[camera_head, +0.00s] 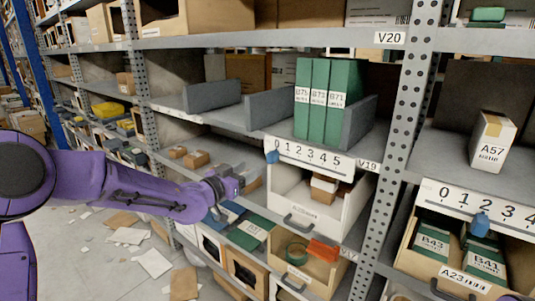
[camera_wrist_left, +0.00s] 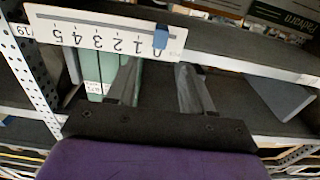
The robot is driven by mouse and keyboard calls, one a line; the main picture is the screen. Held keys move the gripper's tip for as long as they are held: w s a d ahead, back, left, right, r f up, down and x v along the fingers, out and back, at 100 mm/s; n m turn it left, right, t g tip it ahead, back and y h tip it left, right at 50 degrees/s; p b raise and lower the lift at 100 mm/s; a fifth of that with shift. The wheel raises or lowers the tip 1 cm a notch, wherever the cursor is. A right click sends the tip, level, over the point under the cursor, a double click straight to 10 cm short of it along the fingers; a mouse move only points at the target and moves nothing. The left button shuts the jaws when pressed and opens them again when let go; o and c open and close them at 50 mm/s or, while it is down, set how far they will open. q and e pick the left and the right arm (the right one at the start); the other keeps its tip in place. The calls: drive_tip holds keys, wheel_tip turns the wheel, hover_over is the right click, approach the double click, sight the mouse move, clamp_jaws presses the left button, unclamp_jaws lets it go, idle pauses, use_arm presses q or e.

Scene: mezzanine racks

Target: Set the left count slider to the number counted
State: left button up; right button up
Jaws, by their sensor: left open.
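The left count slider is a white scale (camera_head: 315,157) numbered 0 to 5 on the front edge of the middle shelf. Its blue knob (camera_head: 273,156) stands at 0. Above it, three green binders (camera_head: 319,98) stand upright between grey dividers. My left gripper (camera_head: 238,183) is open and empty, to the left of and below the knob. In the left wrist view the scale (camera_wrist_left: 90,36) appears upside down, and the blue knob (camera_wrist_left: 161,38) lies beyond the open fingers (camera_wrist_left: 159,66), apart from them. My right gripper is not in view.
A second scale (camera_head: 460,196) at right has a blue knob (camera_head: 481,224) near 2. A perforated upright (camera_head: 398,140) separates the bays. A white bin (camera_head: 335,215) sits below the left scale. Papers (camera_head: 153,263) litter the floor.

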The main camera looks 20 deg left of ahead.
sight(269, 158)
use_arm(q)
drive_tip(key=p+x, duration=0.2)
drive_tip(key=x, duration=0.8)
drive_tip(key=shift+w+f+p, duration=0.15)
drive_tip(key=shift+f+p, duration=0.05)
drive_tip(key=shift+p, duration=0.2)
clamp_jaws()
